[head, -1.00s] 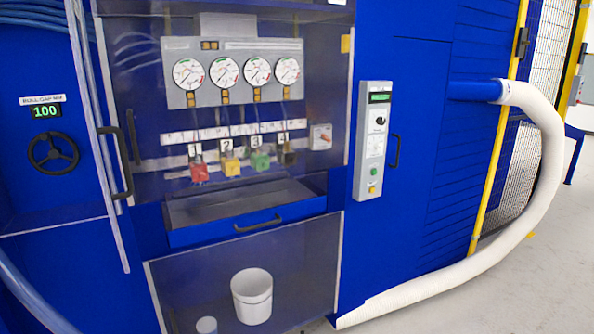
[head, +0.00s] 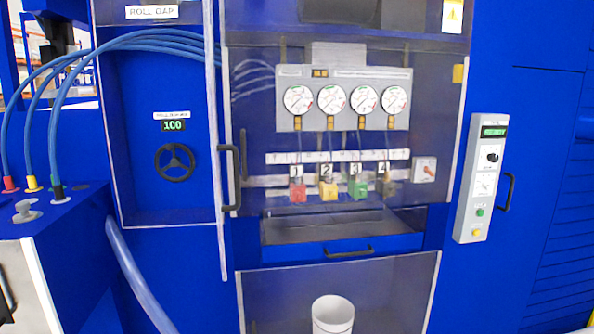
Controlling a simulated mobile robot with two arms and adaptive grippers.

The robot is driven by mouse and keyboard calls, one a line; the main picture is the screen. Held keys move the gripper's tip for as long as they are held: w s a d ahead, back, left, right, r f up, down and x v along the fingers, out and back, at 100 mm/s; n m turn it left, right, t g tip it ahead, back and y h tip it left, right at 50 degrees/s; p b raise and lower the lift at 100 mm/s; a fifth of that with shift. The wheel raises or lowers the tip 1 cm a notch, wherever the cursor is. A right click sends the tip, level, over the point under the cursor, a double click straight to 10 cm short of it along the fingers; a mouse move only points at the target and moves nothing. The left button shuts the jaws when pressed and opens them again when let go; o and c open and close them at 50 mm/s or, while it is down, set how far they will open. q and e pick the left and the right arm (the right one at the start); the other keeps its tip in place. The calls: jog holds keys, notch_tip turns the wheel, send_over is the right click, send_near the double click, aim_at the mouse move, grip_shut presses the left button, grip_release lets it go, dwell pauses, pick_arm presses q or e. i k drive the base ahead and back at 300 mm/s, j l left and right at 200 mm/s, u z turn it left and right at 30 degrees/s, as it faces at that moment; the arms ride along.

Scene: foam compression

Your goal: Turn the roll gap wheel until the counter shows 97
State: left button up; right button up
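The roll gap wheel (head: 175,162) is a black spoked handwheel on the blue panel at the left of the machine. Just above it the counter (head: 173,126) reads 100 in green digits. A small label sits above the counter, and a larger "ROLL GAP" sign (head: 152,12) is at the top of the bay. A clear framed cover with a black handle (head: 230,178) at its right edge seems to stand around this bay; I cannot tell whether it is in front of the wheel. Neither of my grippers is in view.
Blue hoses (head: 120,47) arch across the upper left to a blue-and-white cabinet (head: 45,225). Right of the wheel are gauges (head: 347,98), numbered coloured valves (head: 327,190) and a drawer (head: 340,245). A control box (head: 480,178) is farther right. A white bucket (head: 333,314) stands below.

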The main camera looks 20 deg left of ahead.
aim_at(176, 161)
jog(key=i+l+u, duration=0.15)
jog(key=u, duration=0.3)
jog(key=i+l+u, duration=0.15)
jog(key=u, duration=0.3)
jog(key=l+u, duration=0.45)
jog(key=i+j, duration=0.05)
